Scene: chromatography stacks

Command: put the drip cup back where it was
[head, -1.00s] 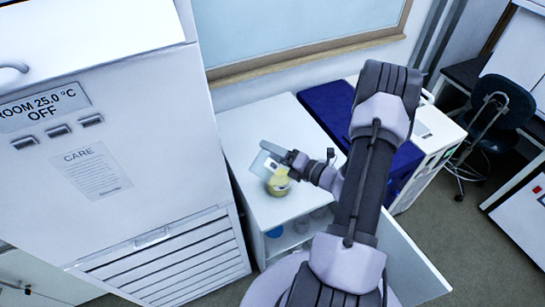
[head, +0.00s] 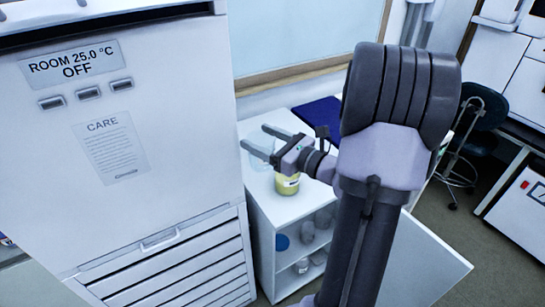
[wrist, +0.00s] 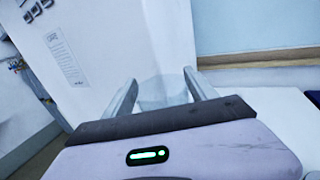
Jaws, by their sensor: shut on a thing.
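The drip cup (head: 258,156) is a clear, pale, see-through vessel. My gripper (head: 256,140) is shut on it, with one finger on each side, above the white cabinet top (head: 298,207). In the wrist view the cup (wrist: 163,92) shows faintly between the two fingers (wrist: 160,85). Its base is hard to make out, and I cannot tell how high above the top it is. A yellow jar (head: 287,184) stands on the cabinet top just below and right of the cup in the head view.
A tall white chamber (head: 150,180) reading "ROOM 25.0 °C OFF" stands close on the left. The cabinet's open shelves hold a blue item (head: 282,242) and several pale jars (head: 322,218). Its door (head: 415,255) stands open. A dark blue surface (head: 318,112) lies behind.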

